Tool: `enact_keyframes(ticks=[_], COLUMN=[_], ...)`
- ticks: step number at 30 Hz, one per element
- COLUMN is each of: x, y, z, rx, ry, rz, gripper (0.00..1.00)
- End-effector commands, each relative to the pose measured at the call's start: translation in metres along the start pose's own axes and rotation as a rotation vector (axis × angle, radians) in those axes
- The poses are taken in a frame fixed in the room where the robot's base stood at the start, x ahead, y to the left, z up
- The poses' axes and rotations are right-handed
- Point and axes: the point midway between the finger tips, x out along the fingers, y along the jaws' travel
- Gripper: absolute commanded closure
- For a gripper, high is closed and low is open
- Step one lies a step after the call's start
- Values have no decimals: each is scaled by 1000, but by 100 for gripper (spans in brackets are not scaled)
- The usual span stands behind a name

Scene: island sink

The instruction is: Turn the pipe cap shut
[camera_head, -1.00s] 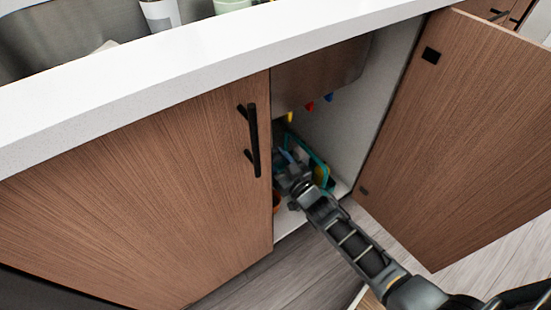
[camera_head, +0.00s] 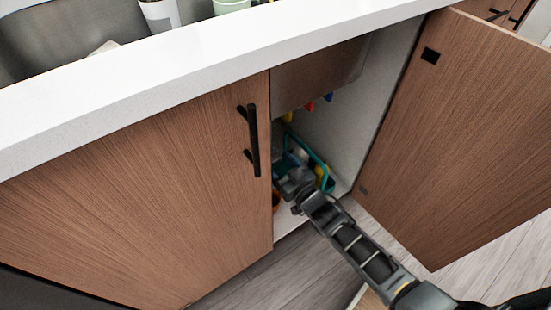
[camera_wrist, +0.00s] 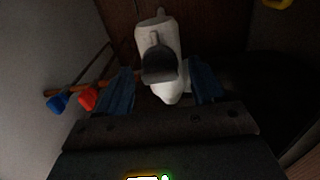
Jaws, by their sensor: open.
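In the wrist view a white pipe piece (camera_wrist: 167,38) with a dark grey rounded end (camera_wrist: 159,66) facing the camera is in the middle. I take this end for the pipe cap, but the dim light leaves that unsure. My gripper (camera_wrist: 161,84) is open, with one blue fingertip on each side of the white piece. I cannot tell whether the fingers touch it. In the head view my gripper (camera_head: 290,182) reaches into the open cabinet under the sink, and its fingertips are hard to make out. The pipe cap cannot be picked out in the head view.
Red (camera_wrist: 88,97) and blue (camera_wrist: 57,103) valve handles are left in the wrist view; a yellow one (camera_wrist: 277,3) is top right. A teal caddy (camera_head: 318,160) stands behind my gripper. The closed left door (camera_head: 150,190) and open right door (camera_head: 460,130) flank the opening.

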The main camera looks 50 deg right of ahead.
Motion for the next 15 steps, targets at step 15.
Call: enact_keyframes(ticks=[15], x=[-60], y=[0], z=[0], rx=[1], ry=[-1], rz=[2], gripper=[32])
